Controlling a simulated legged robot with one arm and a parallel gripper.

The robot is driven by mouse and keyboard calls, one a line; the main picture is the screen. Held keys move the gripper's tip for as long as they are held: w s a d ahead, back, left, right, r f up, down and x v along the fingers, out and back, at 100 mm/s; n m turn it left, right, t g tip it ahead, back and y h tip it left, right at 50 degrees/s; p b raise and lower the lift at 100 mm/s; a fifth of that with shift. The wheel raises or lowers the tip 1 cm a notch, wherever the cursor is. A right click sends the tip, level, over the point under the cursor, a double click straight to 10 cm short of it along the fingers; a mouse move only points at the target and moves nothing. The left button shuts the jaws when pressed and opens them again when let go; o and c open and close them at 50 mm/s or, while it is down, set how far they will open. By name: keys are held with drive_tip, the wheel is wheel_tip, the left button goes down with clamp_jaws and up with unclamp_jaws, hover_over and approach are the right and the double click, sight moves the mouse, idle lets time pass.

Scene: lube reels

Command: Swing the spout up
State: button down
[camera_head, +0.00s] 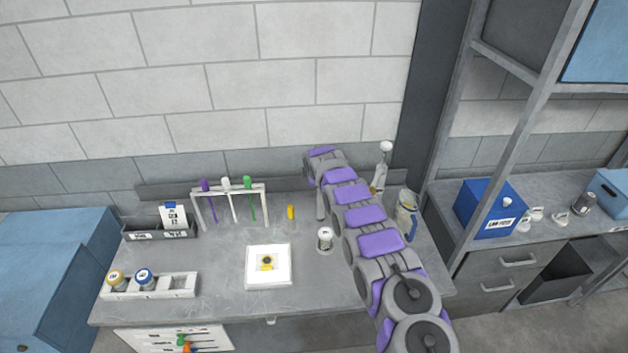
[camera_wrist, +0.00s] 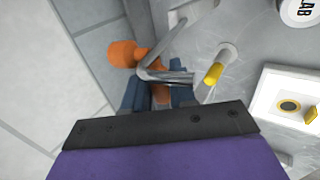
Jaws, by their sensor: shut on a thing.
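In the wrist view a bent bare-metal tube (camera_wrist: 165,70), which looks like the spout, runs down from the upper right and bends across in front of my fingers. An orange rounded part (camera_wrist: 124,53) lies at its left. My gripper (camera_wrist: 158,95) has blue fingers, shut on an orange piece beside the tube's bend. The palm hides the lower part of the grip, and I cannot tell how this piece joins the tube. In the head view my arm reaches over the bench to its back edge, and the gripper (camera_head: 320,205) points down. The spout is hidden there.
A yellow-tipped post (camera_head: 291,213), a white jar (camera_head: 325,240) and a white square plate (camera_head: 281,275) are left of my arm. A rack (camera_head: 230,188) holds purple, white and green handles. A canister (camera_head: 408,215) stands close on the right. The front middle of the bench is clear.

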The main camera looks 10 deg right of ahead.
drive_tip(key=shift+w+r, duration=0.1)
drive_tip(key=shift+w, duration=0.2)
drive_tip(key=shift+r, duration=0.15)
drive_tip(key=c, duration=1.1)
unclamp_jaws()
drive_tip(key=shift+o, duration=0.2)
drive_tip(key=b+v, duration=0.2)
drive_tip(key=v, duration=1.5)
drive_tip(key=shift+s, duration=0.1)
